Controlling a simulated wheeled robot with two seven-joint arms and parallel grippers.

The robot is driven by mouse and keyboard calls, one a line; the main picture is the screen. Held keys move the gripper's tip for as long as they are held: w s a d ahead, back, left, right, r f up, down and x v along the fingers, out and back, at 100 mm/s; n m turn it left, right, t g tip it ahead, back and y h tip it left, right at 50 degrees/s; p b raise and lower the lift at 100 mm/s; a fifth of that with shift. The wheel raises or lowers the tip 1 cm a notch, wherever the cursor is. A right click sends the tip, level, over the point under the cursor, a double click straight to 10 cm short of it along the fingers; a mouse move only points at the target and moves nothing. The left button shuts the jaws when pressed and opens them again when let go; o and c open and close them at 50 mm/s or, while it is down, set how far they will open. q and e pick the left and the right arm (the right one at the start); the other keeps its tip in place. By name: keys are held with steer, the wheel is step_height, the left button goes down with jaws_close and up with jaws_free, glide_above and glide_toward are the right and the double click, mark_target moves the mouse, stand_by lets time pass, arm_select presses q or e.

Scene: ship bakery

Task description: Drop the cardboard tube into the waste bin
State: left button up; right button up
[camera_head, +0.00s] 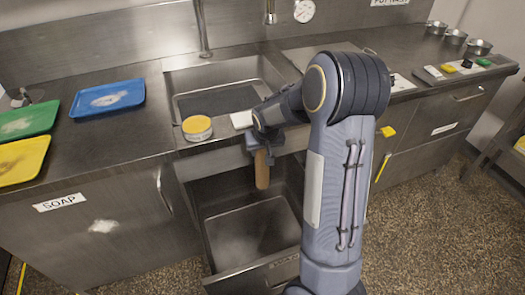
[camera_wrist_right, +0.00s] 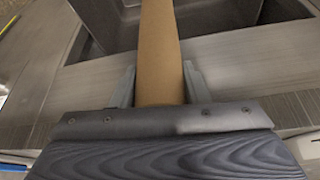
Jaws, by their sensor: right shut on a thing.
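The brown cardboard tube (camera_head: 262,170) hangs about upright below my right gripper (camera_head: 262,148) in the head view. The gripper is shut on the tube's upper part. In the right wrist view, the tube (camera_wrist_right: 158,45) runs away from between the two fingers (camera_wrist_right: 158,84). An open pull-out compartment with a grey bin (camera_head: 250,232), which looks like the waste bin, is under the counter. The tube's lower end appears above the bin's rear part, apart from it. My left gripper is not in view.
A sink (camera_head: 215,85) is set in the counter above. A round yellow-topped tub (camera_head: 197,127) and a white block (camera_head: 242,119) stand at its front edge. Blue (camera_head: 108,97), green (camera_head: 28,121) and yellow (camera_head: 22,160) trays lie at the left.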

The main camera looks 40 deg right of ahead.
mark_target(265, 153)
steer(key=shift+f+b, duration=2.15)
steer(key=shift+f, duration=0.85)
steer(key=o, duration=1.3)
steer(key=shift+c, duration=0.2)
steer(key=shift+r, duration=0.1)
steer(key=v, duration=0.7)
steer(key=shift+s+r+p, duration=0.15)
steer(key=shift+r+p, duration=0.15)
steer(key=shift+p, duration=0.05)
